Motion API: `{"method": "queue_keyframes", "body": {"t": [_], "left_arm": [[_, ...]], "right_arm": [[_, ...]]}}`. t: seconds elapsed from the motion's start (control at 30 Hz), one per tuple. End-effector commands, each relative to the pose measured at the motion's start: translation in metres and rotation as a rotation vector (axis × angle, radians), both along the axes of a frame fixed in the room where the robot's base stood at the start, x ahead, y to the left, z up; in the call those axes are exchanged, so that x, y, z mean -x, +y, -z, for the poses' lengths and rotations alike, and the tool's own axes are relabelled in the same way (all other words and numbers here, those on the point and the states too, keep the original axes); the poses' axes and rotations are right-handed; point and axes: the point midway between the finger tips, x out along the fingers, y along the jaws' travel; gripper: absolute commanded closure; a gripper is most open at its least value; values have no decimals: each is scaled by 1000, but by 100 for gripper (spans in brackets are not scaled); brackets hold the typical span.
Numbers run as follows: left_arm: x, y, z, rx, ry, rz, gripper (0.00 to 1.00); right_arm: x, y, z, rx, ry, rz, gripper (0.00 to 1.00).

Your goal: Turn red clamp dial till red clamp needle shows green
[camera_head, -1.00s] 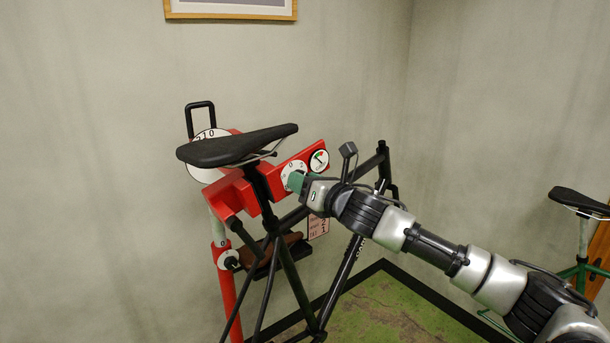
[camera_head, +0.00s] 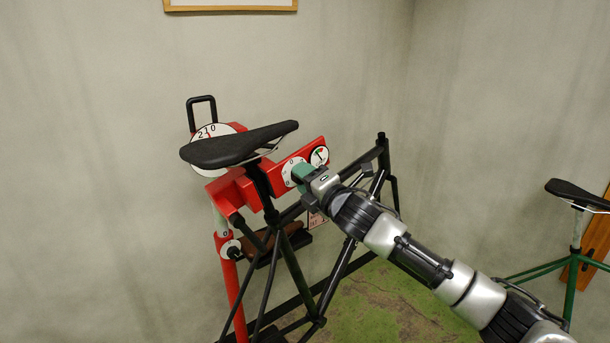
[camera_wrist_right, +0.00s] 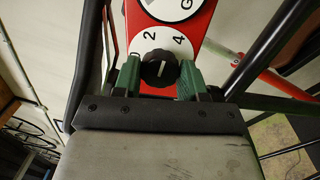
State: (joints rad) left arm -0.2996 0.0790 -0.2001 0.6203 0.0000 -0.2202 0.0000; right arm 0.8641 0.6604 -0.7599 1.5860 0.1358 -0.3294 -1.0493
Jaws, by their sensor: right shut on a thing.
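The red clamp (camera_head: 232,188) stands by the wall on a red post, under the black saddle of a dark bicycle frame. Its dial is a black knob (camera_wrist_right: 159,69) on a white numbered disc (camera_wrist_right: 147,38), which also shows in the head view (camera_head: 290,170). My right gripper (camera_wrist_right: 158,78), with green fingers, is shut on the knob, one finger on each side. It partly hides the disc in the head view. The round needle gauge (camera_head: 320,156) sits just beyond the dial. Its needle is too small to read surely, and the wrist view cuts the gauge off. My left gripper is out of view.
The black saddle (camera_head: 236,146) and the bicycle frame (camera_head: 290,262) stand close to the clamp and my right gripper. Another saddle (camera_head: 577,194) on a green stand is at the right. Open green floor (camera_head: 385,305) lies under my arm.

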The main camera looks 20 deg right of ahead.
Motion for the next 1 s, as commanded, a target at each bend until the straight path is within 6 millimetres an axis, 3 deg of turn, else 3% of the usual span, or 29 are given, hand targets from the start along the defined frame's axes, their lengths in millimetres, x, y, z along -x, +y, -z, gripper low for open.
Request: {"method": "queue_keyframes", "body": {"t": [0.7, 1.0], "left_arm": [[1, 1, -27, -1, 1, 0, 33], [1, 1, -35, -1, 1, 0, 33]], "right_arm": [[0, 1, -1, -634, 231, 2, 82], [0, 1, -1, -827, 300, 2, 82]]}}
